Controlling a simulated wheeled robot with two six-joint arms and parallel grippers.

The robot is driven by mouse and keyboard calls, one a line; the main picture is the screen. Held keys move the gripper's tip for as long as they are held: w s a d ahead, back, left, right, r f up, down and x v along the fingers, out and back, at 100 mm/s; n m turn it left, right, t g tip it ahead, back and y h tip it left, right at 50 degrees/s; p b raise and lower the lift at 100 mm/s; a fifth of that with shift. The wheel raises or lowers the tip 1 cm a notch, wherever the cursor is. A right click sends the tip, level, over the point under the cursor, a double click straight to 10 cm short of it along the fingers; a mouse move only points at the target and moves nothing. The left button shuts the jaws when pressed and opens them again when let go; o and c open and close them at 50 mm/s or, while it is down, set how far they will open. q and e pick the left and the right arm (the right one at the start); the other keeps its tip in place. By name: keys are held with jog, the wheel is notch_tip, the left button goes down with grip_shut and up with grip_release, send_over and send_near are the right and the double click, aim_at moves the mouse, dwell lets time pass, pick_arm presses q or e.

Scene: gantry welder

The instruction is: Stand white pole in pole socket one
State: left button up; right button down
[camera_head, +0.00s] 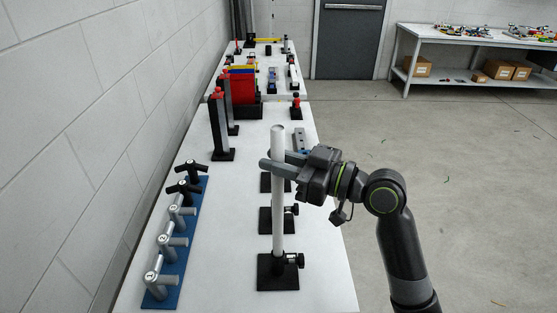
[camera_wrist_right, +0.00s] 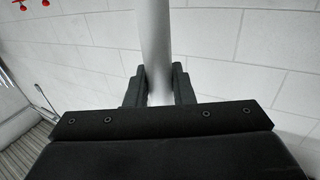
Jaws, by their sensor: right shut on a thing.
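The white pole (camera_head: 278,205) is upright in the head view. My right gripper (camera_head: 272,165) is shut on its upper part, coming in from the right. In the right wrist view the pole (camera_wrist_right: 154,45) stands between the two dark jaws (camera_wrist_right: 158,88). The pole's lower end meets the nearest black pole socket (camera_head: 277,273), which has a square base and a side knob. I cannot tell how deep the pole sits in it. Another socket (camera_head: 272,222) stands just behind, and a third base (camera_head: 266,184) is further back, partly hidden. My left gripper is not in view.
A blue rack (camera_head: 160,292) with several grey and black handled pieces lies at the left of the white table (camera_head: 218,270). Dark upright posts (camera_head: 220,130) with red tops stand further back. A brick wall borders the left. Open floor lies to the right.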

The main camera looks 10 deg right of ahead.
jog(key=shift+f+b, duration=2.1)
jog(key=shift+f, duration=0.2)
jog(key=c, duration=1.2)
grip_release()
jog(key=shift+o, duration=0.2)
jog(key=b, duration=0.2)
send_near(279, 181)
jog(key=w+f, duration=0.1)
jog(key=shift+b+v, duration=0.45)
jog(key=shift+v, duration=0.6)
jog(key=shift+w, duration=0.1)
